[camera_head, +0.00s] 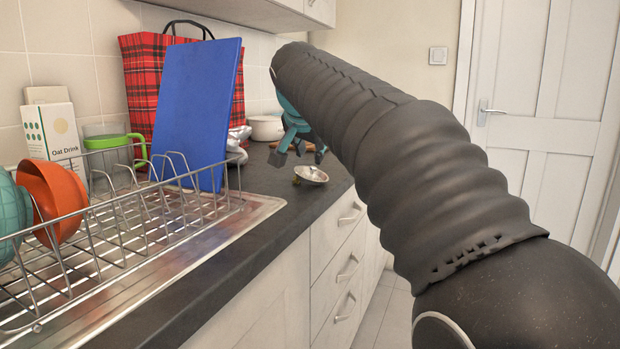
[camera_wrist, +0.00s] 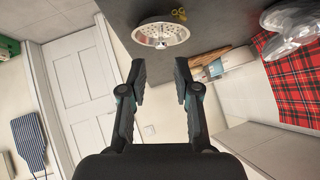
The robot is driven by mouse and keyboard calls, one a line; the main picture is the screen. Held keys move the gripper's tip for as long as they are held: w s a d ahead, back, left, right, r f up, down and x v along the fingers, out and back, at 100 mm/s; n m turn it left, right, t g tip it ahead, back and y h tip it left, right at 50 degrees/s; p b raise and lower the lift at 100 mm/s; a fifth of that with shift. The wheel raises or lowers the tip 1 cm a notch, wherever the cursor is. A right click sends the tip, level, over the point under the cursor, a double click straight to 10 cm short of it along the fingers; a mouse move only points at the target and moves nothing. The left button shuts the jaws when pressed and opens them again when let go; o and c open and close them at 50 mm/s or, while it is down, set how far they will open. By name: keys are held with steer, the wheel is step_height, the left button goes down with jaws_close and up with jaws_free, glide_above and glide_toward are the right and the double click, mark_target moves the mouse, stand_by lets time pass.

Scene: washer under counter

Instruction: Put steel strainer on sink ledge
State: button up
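The steel strainer (camera_head: 312,175) is a small shallow round metal dish lying on the dark worktop near its front edge. In the wrist view the strainer (camera_wrist: 160,36) shows its perforated middle, with a small brass-coloured piece (camera_wrist: 179,14) beside it. My teal and black gripper (camera_head: 298,155) is above and slightly left of the strainer in the head view. A steel sink ledge (camera_head: 262,206) shows around the dish rack; the basin itself is not visible.
The wire dish rack (camera_head: 150,222) holds an orange bowl (camera_head: 52,198) and an upright blue board (camera_head: 196,112). A red tartan bag (camera_head: 145,80), an oat drink carton (camera_head: 55,135) and a white pot (camera_head: 266,128) stand behind. The front worktop strip (camera_head: 215,262) is clear.

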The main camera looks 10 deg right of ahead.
mark_target(313, 167)
steer(key=shift+x, duration=4.05)
steer(key=shift+w+r, duration=0.15)
steer(key=shift+r, duration=0.05)
jaws_close()
